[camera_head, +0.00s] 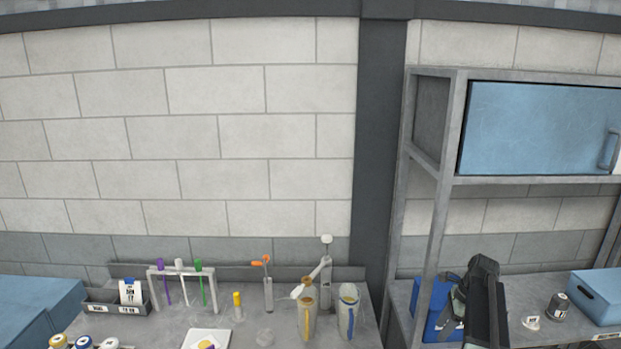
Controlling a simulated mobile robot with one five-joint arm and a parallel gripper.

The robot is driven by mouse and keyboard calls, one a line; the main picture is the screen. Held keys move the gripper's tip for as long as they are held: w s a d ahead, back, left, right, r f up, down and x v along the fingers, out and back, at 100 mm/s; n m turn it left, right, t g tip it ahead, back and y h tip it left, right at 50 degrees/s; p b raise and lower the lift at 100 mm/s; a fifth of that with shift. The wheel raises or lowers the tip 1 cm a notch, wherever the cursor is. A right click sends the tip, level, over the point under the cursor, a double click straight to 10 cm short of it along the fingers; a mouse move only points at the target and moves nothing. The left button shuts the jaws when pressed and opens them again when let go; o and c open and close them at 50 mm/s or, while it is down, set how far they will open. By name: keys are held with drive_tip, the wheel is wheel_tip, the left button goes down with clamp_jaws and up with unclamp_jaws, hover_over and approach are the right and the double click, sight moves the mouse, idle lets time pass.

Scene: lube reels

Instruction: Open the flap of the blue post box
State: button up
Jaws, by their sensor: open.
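A blue box (424,302) stands on the grey shelf at the lower right, left of my arm; it looks like the post box. My dark arm and gripper (456,308) cover its right side, so its flap cannot be made out. My gripper is open, with its fingers in front of the box's right part. I cannot tell whether they touch it. No held object shows.
A blue cabinet door (535,125) with a handle is above. A lidded blue box (598,294), a dark jar (558,307) and a small white item (531,322) sit on the right. Tubes, tools and two canisters (348,314) crowd the left bench.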

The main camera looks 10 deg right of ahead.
drive_tip(key=s+a+f+n+h+b, duration=0.1)
drive_tip(key=s+a+f+n+b, duration=0.1)
drive_tip(key=a+f+n+b, duration=0.2)
drive_tip(key=s+a+f+n+h+b, duration=0.1)
drive_tip(key=s+a+f+n+b, duration=0.2)
drive_tip(key=a+n, duration=0.8)
drive_tip(key=s+a+f+n+g+h+b, duration=0.1)
drive_tip(key=s+a+f+n+b, duration=0.2)
drive_tip(key=a, duration=1.7)
wheel_tip(320, 180, down, 7)
drive_tip(key=n+b, duration=0.4)
drive_tip(key=shift+f+n, duration=0.15)
drive_tip(key=shift+n, duration=0.25)
drive_tip(key=shift+o, duration=0.2)
drive_tip(key=shift+s+a, duration=0.15)
drive_tip(key=shift+a, duration=0.1)
drive_tip(key=shift+d, duration=0.1)
drive_tip(key=shift+c, duration=1.3)
